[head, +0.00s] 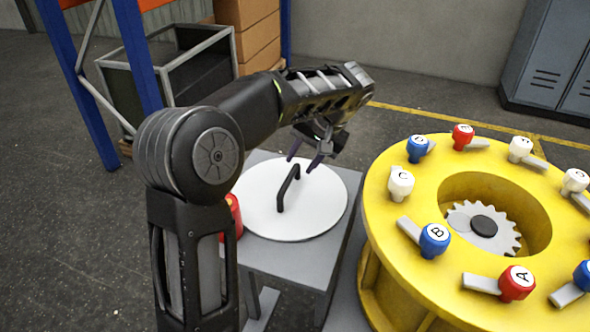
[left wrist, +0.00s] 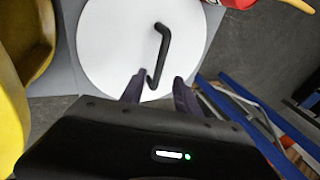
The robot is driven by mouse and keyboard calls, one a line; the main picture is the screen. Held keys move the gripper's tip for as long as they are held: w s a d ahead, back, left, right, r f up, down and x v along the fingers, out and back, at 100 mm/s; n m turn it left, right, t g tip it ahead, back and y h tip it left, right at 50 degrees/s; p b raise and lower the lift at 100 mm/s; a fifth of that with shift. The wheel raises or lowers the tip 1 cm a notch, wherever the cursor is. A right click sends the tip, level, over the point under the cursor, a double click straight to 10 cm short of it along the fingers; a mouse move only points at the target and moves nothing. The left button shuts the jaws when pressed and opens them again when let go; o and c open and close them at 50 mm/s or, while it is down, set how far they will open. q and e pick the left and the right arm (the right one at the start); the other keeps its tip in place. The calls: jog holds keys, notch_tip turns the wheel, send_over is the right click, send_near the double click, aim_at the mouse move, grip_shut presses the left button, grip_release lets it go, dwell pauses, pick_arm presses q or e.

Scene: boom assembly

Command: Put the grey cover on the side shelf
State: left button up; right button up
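The cover (head: 318,212) is a round, pale grey-white disc with a black bar handle (head: 288,188). It lies flat on a small grey side shelf (head: 300,262) to the left of the yellow ring. My left gripper (head: 307,160) hangs over the far part of the cover, near the handle's far end. In the left wrist view the fingers (left wrist: 157,88) are apart, with the near end of the handle (left wrist: 152,82) showing between or just beyond them. I cannot tell whether they touch it. The cover (left wrist: 110,45) fills much of that view. My right gripper is not in view.
A yellow ring-shaped base (head: 385,225) with several red, white and blue lettered knobs and a grey gear (head: 483,226) in its hole stands to the right. A red object (head: 233,214) sits at the shelf's left edge, partly behind my arm. A blue-posted rack (head: 85,95) stands behind.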

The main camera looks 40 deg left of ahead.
pick_arm(q)
jog(key=shift+v, duration=1.15)
jog(key=shift+f, duration=0.1)
